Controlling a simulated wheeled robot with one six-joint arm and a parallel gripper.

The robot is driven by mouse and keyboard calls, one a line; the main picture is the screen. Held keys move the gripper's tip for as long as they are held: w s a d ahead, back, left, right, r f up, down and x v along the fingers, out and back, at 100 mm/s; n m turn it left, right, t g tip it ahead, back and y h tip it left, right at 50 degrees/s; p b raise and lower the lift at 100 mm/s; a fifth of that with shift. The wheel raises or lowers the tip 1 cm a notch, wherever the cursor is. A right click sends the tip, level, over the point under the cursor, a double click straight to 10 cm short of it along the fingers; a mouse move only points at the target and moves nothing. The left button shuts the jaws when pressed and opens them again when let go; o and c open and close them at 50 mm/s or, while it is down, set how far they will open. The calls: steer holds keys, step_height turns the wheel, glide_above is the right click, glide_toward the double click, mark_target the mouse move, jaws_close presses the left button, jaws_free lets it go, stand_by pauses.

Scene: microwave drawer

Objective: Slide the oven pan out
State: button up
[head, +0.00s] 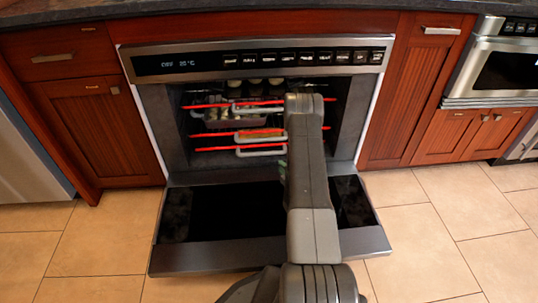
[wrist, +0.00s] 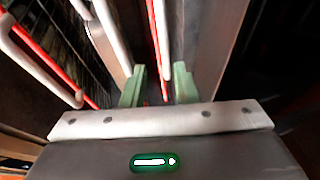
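The oven (head: 260,62) stands open with its door (head: 235,212) folded down flat. Inside are several levels with glowing red bars and pale handles; a grey pan-like tray (head: 222,119) with contents sits on the upper part. A pale handle (head: 262,150) shows on the lower level. My arm reaches over the door into the right side of the oven. My gripper (wrist: 160,77) has its green fingers apart in the wrist view. A pale bar with a red strip (wrist: 158,42) runs beyond and between them; I cannot tell whether they touch it. The head view mostly hides the fingers.
Wooden cabinets (head: 82,120) flank the oven on the left and right. A second appliance (head: 505,70) is at the far right. The tiled floor (head: 420,240) in front and to the right is clear. The lowered door extends under my arm.

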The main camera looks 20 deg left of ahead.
mark_target(265, 161)
steer(key=shift+s+a+f+n+y, duration=0.2)
steer(key=shift+a+f, duration=0.1)
steer(key=shift+f, duration=0.1)
steer(key=shift+s+a+f+n+y, duration=0.15)
steer(key=shift+a+f+n+y, duration=0.1)
steer(key=shift+f, duration=0.15)
steer(key=shift+a+f, duration=0.1)
steer(key=shift+a, duration=0.05)
steer(key=b+x, duration=0.4)
steer(key=x, duration=0.9)
steer(key=shift+w+a+b, duration=0.1)
steer(key=shift+w+b, duration=0.15)
steer(key=shift+b, duration=0.15)
jaws_close()
